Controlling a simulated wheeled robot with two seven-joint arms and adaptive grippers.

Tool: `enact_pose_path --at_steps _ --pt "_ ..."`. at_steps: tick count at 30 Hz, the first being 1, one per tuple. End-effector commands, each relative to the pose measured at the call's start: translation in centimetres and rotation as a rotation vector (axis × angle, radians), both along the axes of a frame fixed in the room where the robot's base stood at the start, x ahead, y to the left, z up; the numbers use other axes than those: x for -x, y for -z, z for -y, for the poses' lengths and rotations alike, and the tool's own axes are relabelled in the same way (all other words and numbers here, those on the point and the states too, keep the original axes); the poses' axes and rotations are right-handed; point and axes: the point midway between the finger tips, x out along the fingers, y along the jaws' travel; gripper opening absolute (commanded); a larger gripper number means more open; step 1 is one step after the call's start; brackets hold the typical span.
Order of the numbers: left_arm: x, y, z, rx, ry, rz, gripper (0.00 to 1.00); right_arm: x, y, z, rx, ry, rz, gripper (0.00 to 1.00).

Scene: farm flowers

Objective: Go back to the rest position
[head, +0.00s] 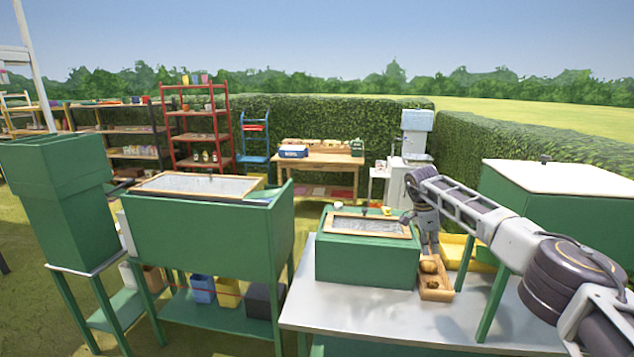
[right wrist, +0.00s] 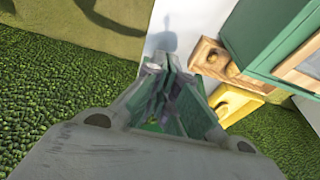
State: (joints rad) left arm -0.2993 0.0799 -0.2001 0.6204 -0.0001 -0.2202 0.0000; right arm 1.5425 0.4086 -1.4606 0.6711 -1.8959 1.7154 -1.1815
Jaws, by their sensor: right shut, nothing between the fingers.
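My right arm reaches in from the right of the head view, and its gripper (head: 430,246) points down over the grey table (head: 345,298). It is close behind a small wooden box (head: 436,294) holding round brown items. In the right wrist view the fingers of the right gripper (right wrist: 172,72) are together with nothing between them. The wooden box (right wrist: 207,52) shows there to the right of the fingertips, apart from them. My left gripper is not in view.
A green box with a wood-framed top (head: 368,262) stands left of the gripper. A yellow tray (head: 455,250) and a large white-topped green box (head: 560,216) are to the right. A green trough (head: 210,240) stands left. The table's front is clear.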

Motion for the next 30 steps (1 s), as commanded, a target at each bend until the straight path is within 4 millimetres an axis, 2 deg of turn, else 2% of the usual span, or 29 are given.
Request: enact_pose_path --at_steps 5,10,18,30 --pt "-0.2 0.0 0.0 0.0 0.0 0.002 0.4 0.0 2.8 -2.1 -0.075 0.011 0.003 0.0" --pt "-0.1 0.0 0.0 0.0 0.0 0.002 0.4 0.1 6.4 -5.1 -0.186 0.036 0.006 0.0" --pt "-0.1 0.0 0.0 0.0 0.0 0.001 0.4 1.1 13.9 -12.2 -0.45 0.145 0.002 0.0" --pt "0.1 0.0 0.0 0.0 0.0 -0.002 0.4 3.3 22.2 -21.5 -0.825 0.429 -0.04 0.0"
